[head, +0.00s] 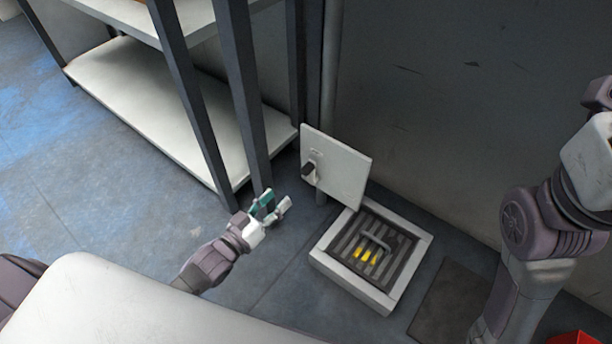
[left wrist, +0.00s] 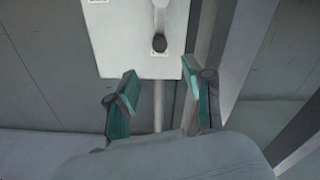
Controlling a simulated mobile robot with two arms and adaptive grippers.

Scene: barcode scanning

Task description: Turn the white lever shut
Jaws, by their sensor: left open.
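A white panel (head: 338,164) stands raised at the back edge of a white-framed box (head: 322,262) on the floor. A dark knob (head: 309,170) sits on its left part. In the left wrist view, the panel (left wrist: 110,35) is ahead, with the dark knob (left wrist: 159,43) at the end of a short white lever (left wrist: 160,17). My left gripper (head: 273,206) is open and empty, left of the panel and apart from it. Its teal fingers (left wrist: 163,98) are spread below the knob in the left wrist view. The right gripper is not in view; only my right arm shows.
A grey bar handle (head: 377,243) and yellow marks (head: 366,254) lie inside the slatted box. A shelf rack with dark posts (head: 243,95) stands close behind my left gripper. A wall (head: 455,110) rises behind the panel. The floor (head: 75,190) at left is clear.

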